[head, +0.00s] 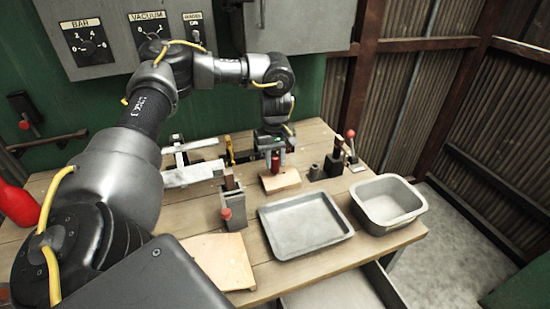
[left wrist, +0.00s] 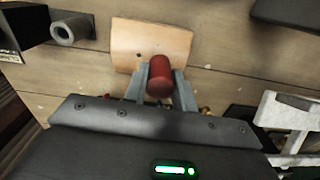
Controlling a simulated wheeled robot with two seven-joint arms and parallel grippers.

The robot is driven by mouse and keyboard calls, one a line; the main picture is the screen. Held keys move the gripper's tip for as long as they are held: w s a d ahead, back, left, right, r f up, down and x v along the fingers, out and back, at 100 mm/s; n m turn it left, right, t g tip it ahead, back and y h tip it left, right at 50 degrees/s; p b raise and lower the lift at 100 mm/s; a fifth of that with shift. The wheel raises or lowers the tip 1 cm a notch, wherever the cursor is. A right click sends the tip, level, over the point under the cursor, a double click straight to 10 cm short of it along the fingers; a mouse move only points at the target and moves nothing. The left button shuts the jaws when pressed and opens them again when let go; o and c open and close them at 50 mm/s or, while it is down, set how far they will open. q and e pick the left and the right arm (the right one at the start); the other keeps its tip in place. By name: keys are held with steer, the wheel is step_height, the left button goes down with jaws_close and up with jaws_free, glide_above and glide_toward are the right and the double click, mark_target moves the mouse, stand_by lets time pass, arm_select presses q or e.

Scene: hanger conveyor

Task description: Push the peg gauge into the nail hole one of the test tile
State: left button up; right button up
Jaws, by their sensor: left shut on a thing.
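My left gripper (head: 275,158) is shut on the red peg gauge (head: 276,165), above the back middle of the workbench. In the left wrist view the peg gauge (left wrist: 160,76) shows as a red cylinder between the two grey fingers. The tan test tile (head: 281,182) lies on the bench just below the gripper. It also shows in the left wrist view (left wrist: 150,38), beyond the fingers. The peg's lower end is hidden, and I cannot tell whether it touches the tile or is in a hole. My right gripper is not in view.
A shallow grey tray (head: 305,254) and a deep grey bin (head: 414,212) stand at the right front. A stand with a red knob (head: 226,213) and a grey cylinder (head: 314,172) flank the tile. Another tan tile (head: 222,262) lies at the front.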

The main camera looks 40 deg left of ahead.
arm_select(q)
steer(key=shift+f, duration=0.75)
stand_by(0.8)
steer(key=o, duration=0.7)
steer(key=o, duration=0.5)
steer(key=shift+o, duration=0.2)
step_height(320, 180, up, 5)
steer(key=shift+f+b, duration=0.1)
steer(key=shift+b, duration=0.8)
step_height(320, 180, up, 5)
steer(key=p, duration=0.4)
steer(key=shift+f, duration=0.1)
steer(key=shift+r+p, duration=0.6)
steer(key=shift+p, duration=0.25)
